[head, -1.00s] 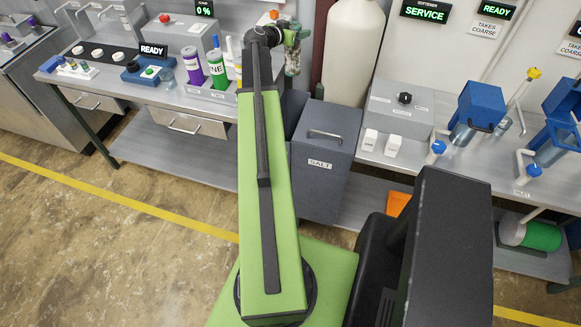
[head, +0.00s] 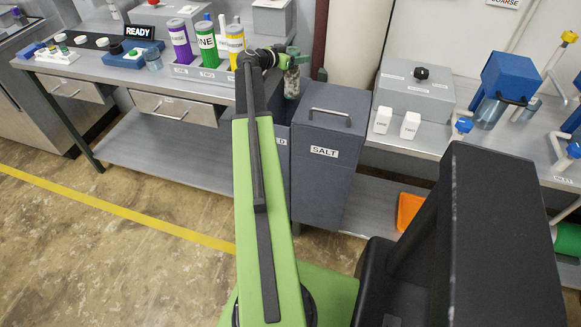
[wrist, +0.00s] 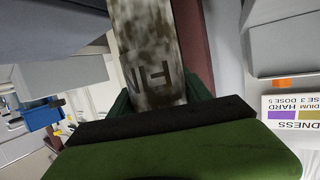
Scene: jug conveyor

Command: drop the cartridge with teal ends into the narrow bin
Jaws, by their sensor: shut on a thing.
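The SALT bin (head: 327,155) with a lid handle stands right of the narrow bin. Purple (head: 180,42), green (head: 207,42) and yellow (head: 235,42) cylinders stand in a holder on the left bench. A brown column (head: 308,48) is close behind the cartridge.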

